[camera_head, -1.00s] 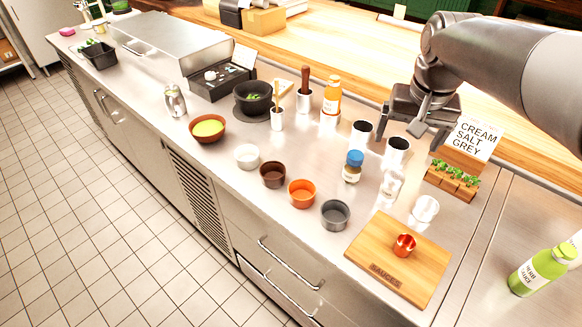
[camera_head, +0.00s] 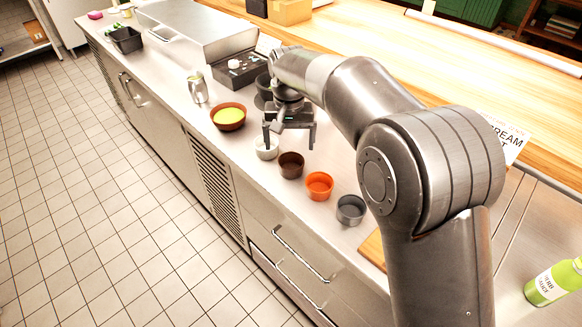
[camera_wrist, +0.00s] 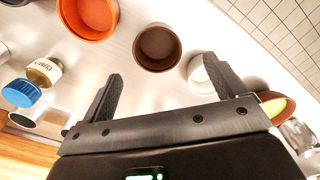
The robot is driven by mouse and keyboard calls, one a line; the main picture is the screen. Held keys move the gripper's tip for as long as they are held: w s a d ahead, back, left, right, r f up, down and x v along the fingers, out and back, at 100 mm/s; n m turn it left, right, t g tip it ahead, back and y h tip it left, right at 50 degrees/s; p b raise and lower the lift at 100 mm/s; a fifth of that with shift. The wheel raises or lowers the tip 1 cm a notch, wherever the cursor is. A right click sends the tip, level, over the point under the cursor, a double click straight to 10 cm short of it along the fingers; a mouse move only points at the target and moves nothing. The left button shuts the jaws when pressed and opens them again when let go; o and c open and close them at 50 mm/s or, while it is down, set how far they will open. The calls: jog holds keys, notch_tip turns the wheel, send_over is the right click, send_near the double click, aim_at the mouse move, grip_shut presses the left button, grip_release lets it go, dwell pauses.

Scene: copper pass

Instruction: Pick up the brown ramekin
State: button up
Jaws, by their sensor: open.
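The brown ramekin (camera_head: 291,165) stands upright on the steel counter, between the white ramekin (camera_head: 266,147) and the orange ramekin (camera_head: 319,185). It looks empty. In the wrist view the brown ramekin (camera_wrist: 157,47) lies ahead of the fingers, a little right of the middle of the gap. My gripper (camera_head: 290,147) is open and empty. It hangs above the counter, over the white and brown ramekins, apart from the brown one. In the wrist view my gripper (camera_wrist: 163,82) has its right finger overlapping the white ramekin (camera_wrist: 200,78).
A grey ramekin (camera_head: 350,210) stands right of the orange one. A terracotta bowl (camera_head: 228,117) with yellow-green contents stands left of the white ramekin. In the wrist view a blue-capped jar (camera_wrist: 38,80) lies to the left. My arm hides much of the counter's right side.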

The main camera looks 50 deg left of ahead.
aim_at(291, 161)
notch_tip(291, 161, down, 8)
jog(key=shift+w+d+r, duration=0.15)
dwell(0.3)
jog(key=c, duration=1.1)
jog(key=shift+o, duration=0.2)
jog(key=shift+r, duration=0.1)
